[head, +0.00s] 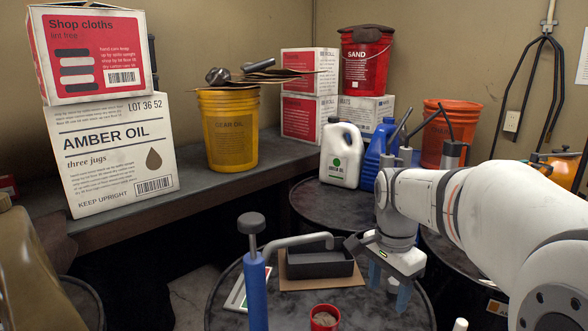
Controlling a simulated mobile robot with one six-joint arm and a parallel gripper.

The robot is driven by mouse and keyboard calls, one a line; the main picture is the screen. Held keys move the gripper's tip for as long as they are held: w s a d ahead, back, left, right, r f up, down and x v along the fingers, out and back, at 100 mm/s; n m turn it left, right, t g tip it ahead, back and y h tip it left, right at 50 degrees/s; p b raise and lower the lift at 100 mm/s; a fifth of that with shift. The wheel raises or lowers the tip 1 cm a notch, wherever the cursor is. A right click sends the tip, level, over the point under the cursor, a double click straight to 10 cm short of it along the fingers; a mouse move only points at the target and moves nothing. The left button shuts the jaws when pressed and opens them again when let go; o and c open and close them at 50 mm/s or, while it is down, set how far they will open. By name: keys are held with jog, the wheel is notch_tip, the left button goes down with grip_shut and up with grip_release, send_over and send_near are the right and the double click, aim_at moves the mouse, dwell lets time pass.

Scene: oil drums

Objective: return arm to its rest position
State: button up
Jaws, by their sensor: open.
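My white arm enters from the right edge and reaches left over the front oil drum (375,312). My gripper (390,286) hangs from its end, pointing down, with two bluish fingers apart. I see nothing between the fingers. It is just right of a black open tray (318,264) that lies on a piece of cardboard (300,284). How high the fingertips are above the drum top is hard to tell. Part of the drum top to the right is hidden behind the arm.
A blue hand pump (256,285) with a grey spout stands at the front drum. A small red cup (324,318) is near the front. A white jug (341,155) and a blue jug (377,152) stand on the rear drum (310,200). Boxes and buckets line the shelf behind.

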jog(key=s+a+f+n+t, duration=0.1)
jog(key=s+f+n, duration=0.1)
jog(key=s+n, duration=0.4)
jog(key=s+a+f+n+t+p, duration=0.1)
jog(key=s+f+n, duration=0.1)
jog(key=s+n, duration=0.4)
jog(key=shift+s+a+f+t, duration=0.3)
jog(key=shift+s+a, duration=0.1)
jog(key=shift+s, duration=0.35)
